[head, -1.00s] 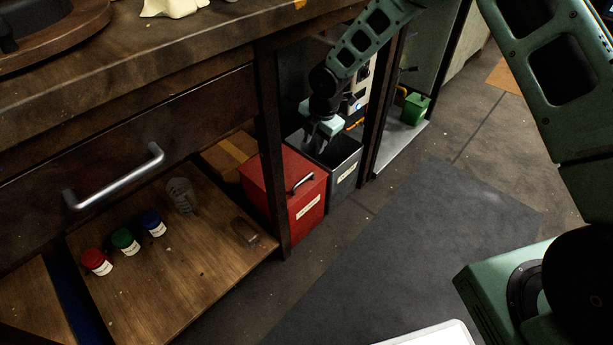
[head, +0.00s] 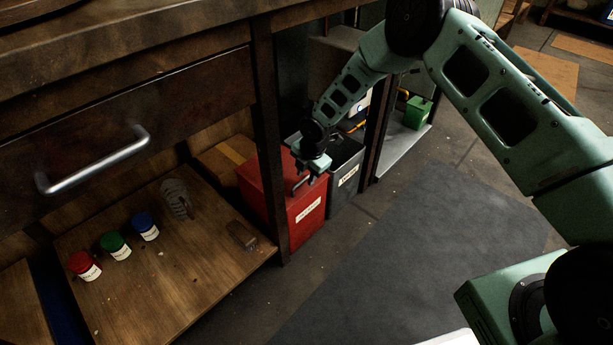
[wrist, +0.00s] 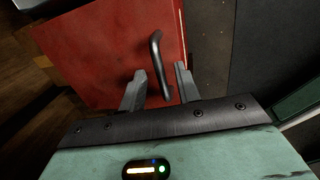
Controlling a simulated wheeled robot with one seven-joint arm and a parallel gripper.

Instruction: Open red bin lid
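The red bin (head: 308,222) stands under the workbench with a white label on its front. Its lid (wrist: 100,48) looks shut and fills the upper left of the wrist view. A dark metal bar handle (wrist: 157,58) rises from the lid. My gripper (head: 302,176) is low over the lid, at the handle. In the wrist view my gripper's two fingers (wrist: 161,83) are apart, one on each side of the handle's near end. I cannot tell whether either finger touches it. In the head view the gripper and arm hide part of the lid.
A dark grey bin (head: 346,170) stands right beside the red bin. A low shelf (head: 190,270) holds red, green and blue jars. Open floor with a dark mat (head: 400,260) lies in front.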

